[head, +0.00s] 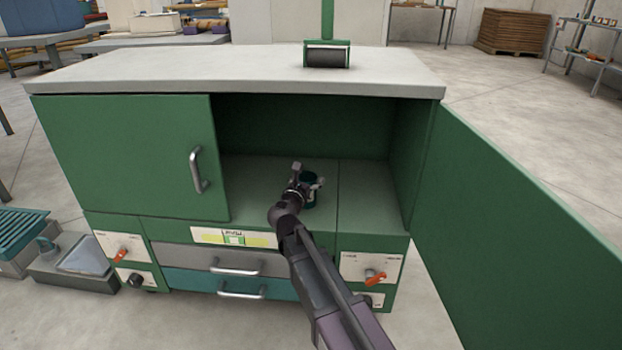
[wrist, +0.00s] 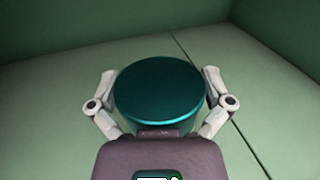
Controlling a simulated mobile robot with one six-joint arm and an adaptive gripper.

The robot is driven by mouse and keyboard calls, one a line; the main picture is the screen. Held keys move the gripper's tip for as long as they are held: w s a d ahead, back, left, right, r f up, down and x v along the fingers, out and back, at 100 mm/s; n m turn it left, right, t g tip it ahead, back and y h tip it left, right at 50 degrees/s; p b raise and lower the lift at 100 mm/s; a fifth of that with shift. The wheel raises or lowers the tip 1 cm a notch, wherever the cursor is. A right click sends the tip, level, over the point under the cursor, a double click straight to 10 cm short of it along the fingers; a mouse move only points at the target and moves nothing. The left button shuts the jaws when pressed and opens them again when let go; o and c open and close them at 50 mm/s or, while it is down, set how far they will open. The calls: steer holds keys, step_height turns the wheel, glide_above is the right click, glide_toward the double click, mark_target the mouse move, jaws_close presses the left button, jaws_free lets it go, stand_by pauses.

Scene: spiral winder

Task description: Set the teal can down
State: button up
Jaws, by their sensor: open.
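The teal can (head: 309,190) stands upright on the floor of the green cabinet's open compartment. It also shows in the wrist view (wrist: 158,92), where its round lid fills the middle. My gripper (head: 309,178) reaches into the compartment at the can. In the wrist view my gripper (wrist: 160,80) has its two fingers spread, one on each side of the can. A small gap seems to show between the fingertips and the can. The can's lower part is hidden behind my gripper's body.
The cabinet's left door (head: 130,155) is closed. The right door (head: 530,235) stands swung open toward the front right. A grey top (head: 230,72) hangs over the compartment. The compartment floor (head: 370,195) is clear right of the can. Closed drawers (head: 220,284) lie below.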

steer(key=shift+r, duration=0.1)
steer(key=shift+r, duration=0.15)
steer(key=v, duration=1.2)
stand_by(0.5)
steer(key=shift+d, duration=0.1)
